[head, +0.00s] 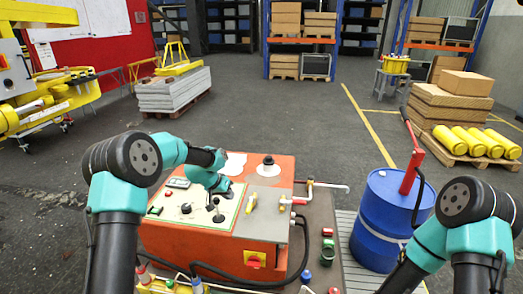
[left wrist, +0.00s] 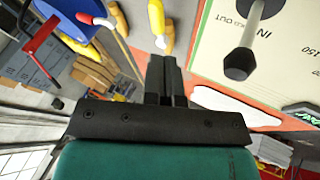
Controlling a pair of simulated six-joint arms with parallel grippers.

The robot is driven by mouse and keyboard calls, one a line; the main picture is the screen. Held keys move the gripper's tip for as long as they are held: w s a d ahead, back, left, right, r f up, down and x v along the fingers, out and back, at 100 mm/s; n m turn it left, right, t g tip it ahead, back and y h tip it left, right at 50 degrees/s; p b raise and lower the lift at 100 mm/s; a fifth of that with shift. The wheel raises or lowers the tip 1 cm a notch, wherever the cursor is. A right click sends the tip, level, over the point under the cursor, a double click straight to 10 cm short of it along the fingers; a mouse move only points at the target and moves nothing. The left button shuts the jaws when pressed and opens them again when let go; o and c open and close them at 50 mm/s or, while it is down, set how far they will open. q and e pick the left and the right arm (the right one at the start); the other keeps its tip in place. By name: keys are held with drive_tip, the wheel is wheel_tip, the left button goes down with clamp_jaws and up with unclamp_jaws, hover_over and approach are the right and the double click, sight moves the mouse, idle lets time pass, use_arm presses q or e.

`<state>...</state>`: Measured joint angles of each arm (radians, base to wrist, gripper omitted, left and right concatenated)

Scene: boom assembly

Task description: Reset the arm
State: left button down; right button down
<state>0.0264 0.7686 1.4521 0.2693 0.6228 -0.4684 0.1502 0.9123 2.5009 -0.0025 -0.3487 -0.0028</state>
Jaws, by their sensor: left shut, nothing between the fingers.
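My left arm reaches over the orange control box (head: 200,256) in the head view. Its gripper (head: 226,190) is over the pale control panel (head: 195,221), partly hidden by its own wrist. In the left wrist view my left gripper (left wrist: 165,75) has both dark fingers together with nothing between them.
A blue barrel (head: 385,222) with a red pump handle (head: 411,172) stands right of the box. Pallets of yellow cylinders (head: 470,141) and grey slabs (head: 174,92) stand farther back; open floor lies between.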

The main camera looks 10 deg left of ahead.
use_arm(q)
drive_tip(key=s+f+n+g+y, duration=0.2)
drive_tip(key=s+f, duration=1.6)
drive_tip(key=f, duration=0.1)
drive_tip(key=s+d+f+n, duration=0.1)
drive_tip(key=s+f, duration=0.1)
drive_tip(key=s, duration=0.8)
drive_tip(key=s+d+f+n+g, duration=0.1)
drive_tip(key=s+f, duration=0.1)
drive_tip(key=s, duration=0.8)
drive_tip(key=shift+f, duration=0.15)
